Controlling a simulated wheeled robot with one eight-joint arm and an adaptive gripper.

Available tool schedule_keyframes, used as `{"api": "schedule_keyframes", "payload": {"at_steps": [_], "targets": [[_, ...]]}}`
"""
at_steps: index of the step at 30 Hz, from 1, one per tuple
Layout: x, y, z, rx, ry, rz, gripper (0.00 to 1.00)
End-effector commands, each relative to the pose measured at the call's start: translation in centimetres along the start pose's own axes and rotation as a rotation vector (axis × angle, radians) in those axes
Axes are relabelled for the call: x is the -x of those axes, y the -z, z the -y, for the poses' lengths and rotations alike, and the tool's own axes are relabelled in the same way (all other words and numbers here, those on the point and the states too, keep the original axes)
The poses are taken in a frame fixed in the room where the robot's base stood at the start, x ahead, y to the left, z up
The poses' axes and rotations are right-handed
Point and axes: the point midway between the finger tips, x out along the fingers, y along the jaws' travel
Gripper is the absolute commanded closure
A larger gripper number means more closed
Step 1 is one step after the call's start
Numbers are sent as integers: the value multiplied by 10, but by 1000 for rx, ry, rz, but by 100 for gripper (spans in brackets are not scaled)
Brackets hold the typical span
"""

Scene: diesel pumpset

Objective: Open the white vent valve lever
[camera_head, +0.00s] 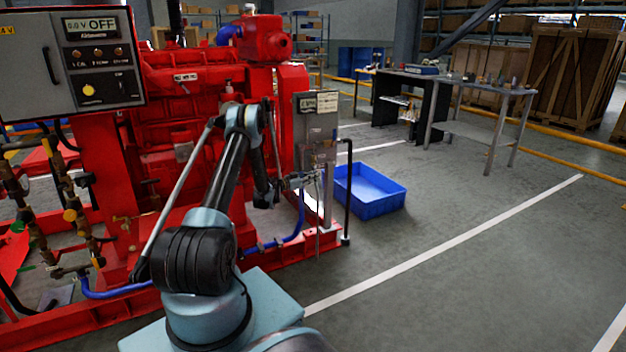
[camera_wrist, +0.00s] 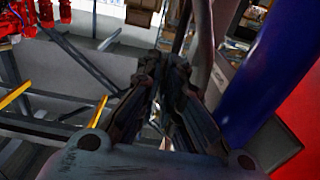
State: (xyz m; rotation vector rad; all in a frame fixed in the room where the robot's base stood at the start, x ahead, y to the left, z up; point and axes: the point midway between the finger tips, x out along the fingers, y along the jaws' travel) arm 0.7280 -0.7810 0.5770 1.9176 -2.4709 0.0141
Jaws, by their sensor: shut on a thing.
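My gripper (camera_head: 287,184) is at the valve fittings on the grey post, in front of the red pumpset. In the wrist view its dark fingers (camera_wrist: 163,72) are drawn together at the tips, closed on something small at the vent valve. The white vent valve lever cannot be made out as a separate shape. The fingertips cover the spot, and the wrist view is dark there. A grey upright pipe (camera_wrist: 203,45) stands just beyond the fingertips. A thick blue hose (camera_wrist: 262,60) runs close along their right side.
The red pumpset (camera_head: 190,85) fills the left, with a control panel (camera_head: 70,60) on it. A small grey box (camera_head: 317,115) tops the post. A black upright pipe (camera_head: 347,190) and a blue bin (camera_head: 370,190) are to the right. Open floor lies farther right.

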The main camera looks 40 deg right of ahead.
Motion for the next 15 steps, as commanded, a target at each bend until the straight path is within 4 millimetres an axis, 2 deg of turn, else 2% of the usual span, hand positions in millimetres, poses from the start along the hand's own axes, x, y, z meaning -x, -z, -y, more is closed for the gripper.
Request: {"api": "schedule_keyframes", "payload": {"at_steps": [7, 8, 9, 10, 15], "targets": [[-4, 0, -3, -1, -6, 2, 100], [-4, 0, -3, -1, -7, 2, 87], [-4, 0, -3, -1, -6, 2, 78], [-4, 0, -3, -1, -6, 2, 73], [-3, 0, -2, -1, -5, 1, 73]]}}
